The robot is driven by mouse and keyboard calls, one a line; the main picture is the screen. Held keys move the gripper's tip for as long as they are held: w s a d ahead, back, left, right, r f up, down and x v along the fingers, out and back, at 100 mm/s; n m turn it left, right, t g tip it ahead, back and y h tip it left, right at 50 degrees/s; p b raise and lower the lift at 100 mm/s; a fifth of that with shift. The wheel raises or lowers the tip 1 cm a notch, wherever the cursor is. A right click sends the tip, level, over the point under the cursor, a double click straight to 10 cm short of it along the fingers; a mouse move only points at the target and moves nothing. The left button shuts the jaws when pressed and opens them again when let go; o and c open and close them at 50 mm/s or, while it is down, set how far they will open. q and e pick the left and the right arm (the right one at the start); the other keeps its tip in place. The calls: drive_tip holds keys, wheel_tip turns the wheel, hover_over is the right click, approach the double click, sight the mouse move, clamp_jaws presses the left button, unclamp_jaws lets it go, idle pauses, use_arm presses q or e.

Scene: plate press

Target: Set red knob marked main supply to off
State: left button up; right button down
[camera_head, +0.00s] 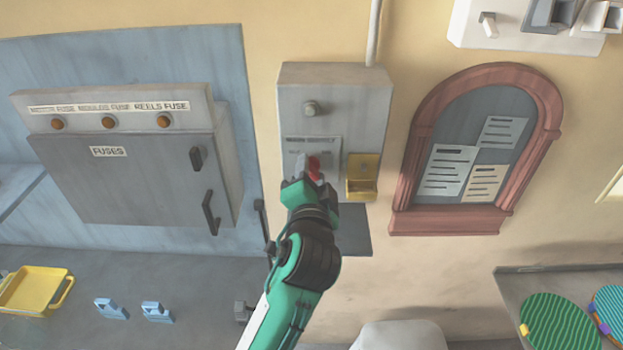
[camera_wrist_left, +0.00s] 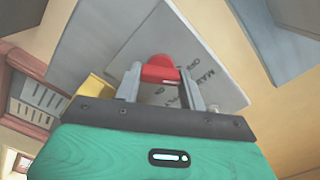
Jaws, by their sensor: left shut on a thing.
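The red knob (camera_head: 314,165) sits on a label plate (camera_head: 327,146) low on the front of a grey wall box (camera_head: 345,100). My left gripper (camera_head: 309,174) reaches up to it from below and covers part of it. In the left wrist view the red knob (camera_wrist_left: 161,71) lies between the two grey fingers of the left gripper (camera_wrist_left: 162,84), which is shut on it. Lettering reading MAIN and OFF shows on the plate (camera_wrist_left: 205,58) beside the knob, partly cut off. The knob's exact setting is hard to tell. My right gripper is out of view.
A yellow holder (camera_head: 362,188) is mounted right beside the knob. A grey FUSES cabinet (camera_head: 130,180) with handles hangs at left, and an arched notice board (camera_head: 405,190) at right. A yellow tray (camera_head: 35,290) and blue pieces (camera_head: 157,312) lie on the lower left bench.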

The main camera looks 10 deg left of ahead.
use_arm(q)
drive_tip(key=shift+n, duration=0.5)
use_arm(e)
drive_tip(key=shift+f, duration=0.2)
use_arm(q)
drive_tip(key=o, duration=1)
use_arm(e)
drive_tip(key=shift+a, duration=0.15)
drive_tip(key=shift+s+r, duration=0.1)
